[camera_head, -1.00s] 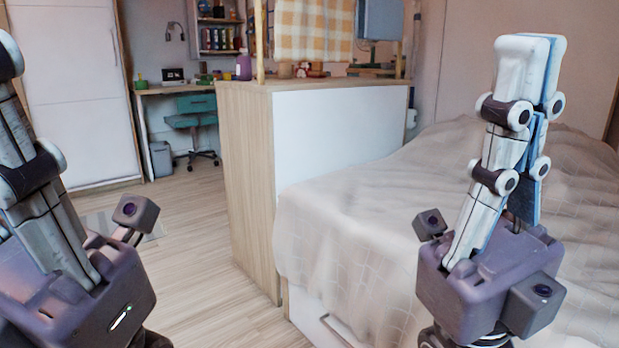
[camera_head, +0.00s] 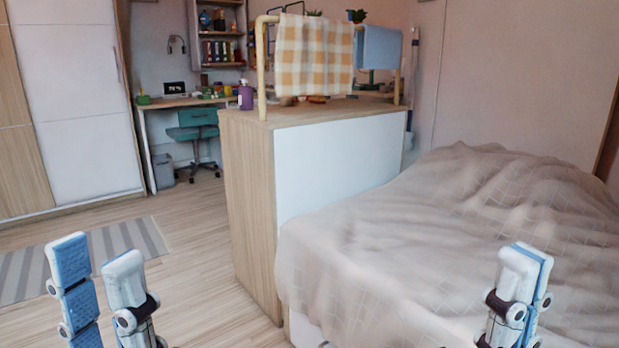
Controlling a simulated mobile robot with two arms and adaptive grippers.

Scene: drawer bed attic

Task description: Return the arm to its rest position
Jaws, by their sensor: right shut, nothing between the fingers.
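My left gripper (camera_head: 99,262) is at the lower left of the head view, fingers pointing up. Its two fingers stand apart with a gap between them and nothing in it; one shows a blue pad. My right gripper (camera_head: 525,262) is at the lower right, in front of the bed, fingers up and pressed together with nothing between. Both gripper bodies are cut off by the bottom edge of the picture.
The bed (camera_head: 450,235) with a rumpled cover fills the right side. A wood and white cabinet (camera_head: 335,160) stands in the middle, with a towel rail (camera_head: 262,65) on top. The wooden floor (camera_head: 190,245) at the left is open, with a striped rug (camera_head: 130,240).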

